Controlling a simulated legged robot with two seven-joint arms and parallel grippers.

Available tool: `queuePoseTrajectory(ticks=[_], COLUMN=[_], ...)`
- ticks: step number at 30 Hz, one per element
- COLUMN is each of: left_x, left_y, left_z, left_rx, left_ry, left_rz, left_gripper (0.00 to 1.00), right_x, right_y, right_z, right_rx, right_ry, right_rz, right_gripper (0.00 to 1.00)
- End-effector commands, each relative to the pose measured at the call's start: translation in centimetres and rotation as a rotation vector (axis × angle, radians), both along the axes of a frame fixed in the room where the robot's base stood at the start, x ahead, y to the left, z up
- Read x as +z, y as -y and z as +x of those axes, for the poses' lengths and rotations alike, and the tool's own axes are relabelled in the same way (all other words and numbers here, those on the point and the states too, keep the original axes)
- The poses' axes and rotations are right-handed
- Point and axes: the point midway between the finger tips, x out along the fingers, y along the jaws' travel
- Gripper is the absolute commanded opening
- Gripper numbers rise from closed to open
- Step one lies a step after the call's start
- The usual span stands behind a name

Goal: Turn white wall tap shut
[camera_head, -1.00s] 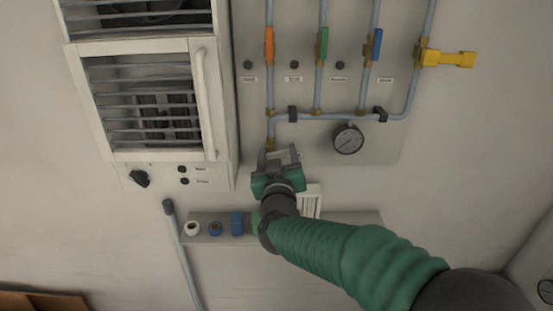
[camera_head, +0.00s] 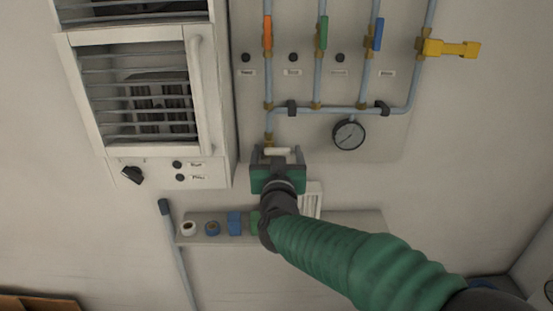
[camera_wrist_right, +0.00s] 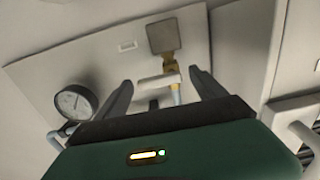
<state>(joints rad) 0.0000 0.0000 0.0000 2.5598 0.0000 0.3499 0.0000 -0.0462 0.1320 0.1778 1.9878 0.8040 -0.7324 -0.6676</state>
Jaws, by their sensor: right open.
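The white tap handle (camera_head: 278,151) is at the lower end of the left blue pipe, below a brass fitting (camera_head: 269,139). In the right wrist view, the white handle (camera_wrist_right: 157,82) lies crosswise, with its brass body (camera_wrist_right: 171,65) just beyond it. My right gripper (camera_head: 277,156) is open, its two dark fingers on either side of the handle. In the wrist view, the right gripper (camera_wrist_right: 160,77) also has the handle in the gap between its fingers. I cannot tell whether either finger touches it. My left gripper is not in view.
A round gauge (camera_head: 349,134) is right of the gripper. Orange (camera_head: 267,33), green (camera_head: 323,31), blue (camera_head: 378,34) and yellow (camera_head: 451,48) handles are on the pipes above. A louvred cabinet (camera_head: 145,95) is to the left. A shelf (camera_head: 345,222) with small items is below.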

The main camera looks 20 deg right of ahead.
Motion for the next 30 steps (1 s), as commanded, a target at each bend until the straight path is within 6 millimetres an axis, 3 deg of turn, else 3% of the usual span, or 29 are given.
queuePoseTrajectory(ticks=[5, 14, 18, 21, 30], left_x=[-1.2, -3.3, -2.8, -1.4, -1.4], left_y=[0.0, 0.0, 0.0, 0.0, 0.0], left_z=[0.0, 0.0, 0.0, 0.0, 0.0], left_rx=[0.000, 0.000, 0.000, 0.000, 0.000], left_ry=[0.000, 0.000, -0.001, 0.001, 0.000], left_rz=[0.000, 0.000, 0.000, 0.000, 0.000], left_gripper=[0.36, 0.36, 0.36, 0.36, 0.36], right_x=[-0.2, -0.3, 0.2, 0.3, -0.3], right_y=[-0.8, -3.2, -4.2, -4.6, -4.7], right_z=[-2.3, -10.7, -13.7, -15.0, -15.6], right_rx=[0.003, 0.003, 0.004, 0.004, 0.000], right_ry=[0.003, 0.003, -0.003, -0.005, -0.005], right_rz=[0.000, 0.000, 0.000, -0.001, 0.000], right_gripper=[0.80, 0.80, 0.80, 0.80, 0.80])
